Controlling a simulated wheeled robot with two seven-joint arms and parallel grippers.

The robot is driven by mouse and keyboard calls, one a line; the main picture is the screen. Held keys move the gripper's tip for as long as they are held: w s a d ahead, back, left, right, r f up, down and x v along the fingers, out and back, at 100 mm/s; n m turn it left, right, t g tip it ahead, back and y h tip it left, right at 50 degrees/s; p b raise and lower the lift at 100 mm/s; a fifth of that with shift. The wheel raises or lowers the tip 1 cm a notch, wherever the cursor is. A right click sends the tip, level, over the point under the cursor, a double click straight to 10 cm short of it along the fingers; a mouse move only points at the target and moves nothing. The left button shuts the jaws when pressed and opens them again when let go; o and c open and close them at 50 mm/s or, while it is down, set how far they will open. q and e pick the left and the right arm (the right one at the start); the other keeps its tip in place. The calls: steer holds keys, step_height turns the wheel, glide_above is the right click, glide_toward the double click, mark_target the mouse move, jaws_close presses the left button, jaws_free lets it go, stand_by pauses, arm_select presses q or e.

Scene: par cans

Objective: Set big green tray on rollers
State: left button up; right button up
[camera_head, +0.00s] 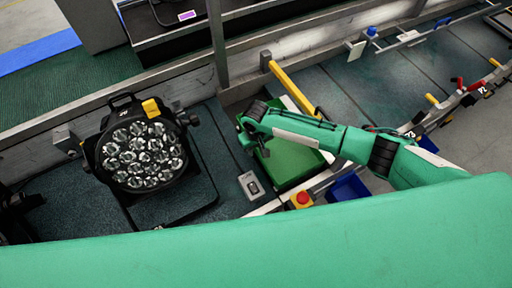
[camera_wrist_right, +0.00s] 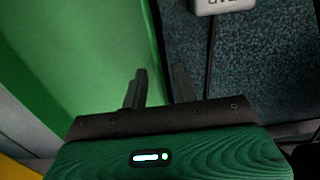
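The big green tray (camera_head: 296,162) lies in the middle of the camera_head view, partly hidden by my right arm. My right gripper (camera_head: 252,146) is over its left edge. In the right wrist view the tray (camera_wrist_right: 75,60) fills the left side. The two dark fingers of my right gripper (camera_wrist_right: 160,85) stand apart there, with the tray's edge running between them. I cannot tell whether they touch it. My left gripper is not in view. I cannot clearly make out rollers.
A black par can (camera_head: 143,155) with many lenses stands left of the tray. A grey box (camera_head: 251,186) and a red button on yellow (camera_head: 300,199) are near the tray's lower left. A yellow bar (camera_head: 292,87) lies behind it. A blue bin (camera_head: 347,187) is at its right.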

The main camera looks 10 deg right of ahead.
step_height(320, 180, up, 14)
steer(key=b, duration=0.2)
stand_by(0.4)
steer(key=shift+f, duration=0.15)
